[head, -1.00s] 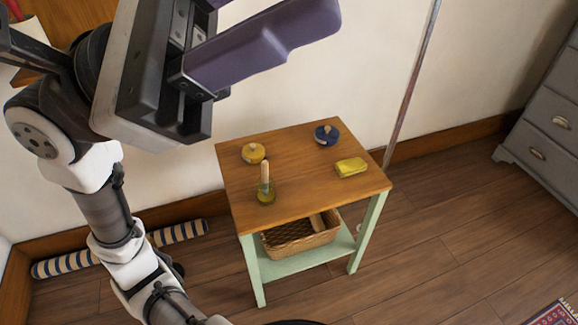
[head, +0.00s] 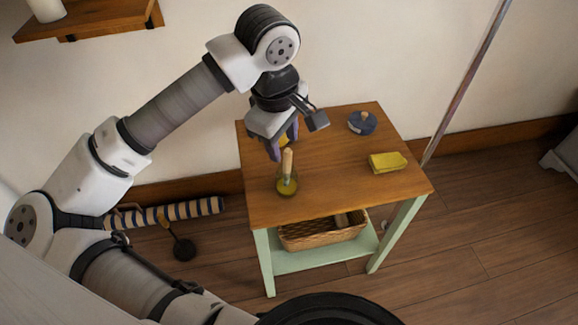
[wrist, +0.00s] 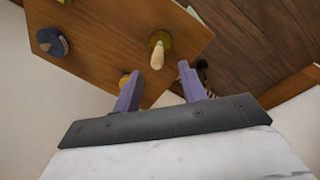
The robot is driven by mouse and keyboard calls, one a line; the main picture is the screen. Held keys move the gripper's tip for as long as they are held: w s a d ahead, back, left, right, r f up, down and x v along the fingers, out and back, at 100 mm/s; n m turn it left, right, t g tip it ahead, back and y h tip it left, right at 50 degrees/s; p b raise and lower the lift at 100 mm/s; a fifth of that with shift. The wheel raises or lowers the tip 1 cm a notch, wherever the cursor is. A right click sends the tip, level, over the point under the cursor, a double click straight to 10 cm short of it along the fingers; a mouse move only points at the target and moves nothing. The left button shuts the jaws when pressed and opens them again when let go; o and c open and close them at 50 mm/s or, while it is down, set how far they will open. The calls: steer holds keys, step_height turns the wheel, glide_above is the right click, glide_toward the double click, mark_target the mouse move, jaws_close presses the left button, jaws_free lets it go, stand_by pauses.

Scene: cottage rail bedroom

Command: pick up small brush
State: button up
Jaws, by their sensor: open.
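The small brush seems to be the upright item with a pale wooden handle (head: 288,162) in a round yellow-green base or jar (head: 287,186), near the table's left front. Its bristles cannot be made out. In the wrist view its handle (wrist: 158,56) points toward the gap between my fingers. My gripper (head: 283,143) is open and empty, pointing down above the table's left side, just behind and above the handle. Its purple fingers also show in the wrist view (wrist: 160,72). I see no contact with the handle.
A wicker basket (head: 322,234) sits on the lower shelf. A pole (head: 465,85) stands behind the table's right side.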

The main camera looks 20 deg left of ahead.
mark_target(290, 175)
steer(key=f, duration=0.2)
steer(key=w+f, duration=0.1)
steer(key=f, duration=0.5)
steer(key=shift+w+d+f, duration=0.15)
steer(key=shift+w+d, duration=0.05)
steer(key=shift+w, duration=0.05)
jaws_close()
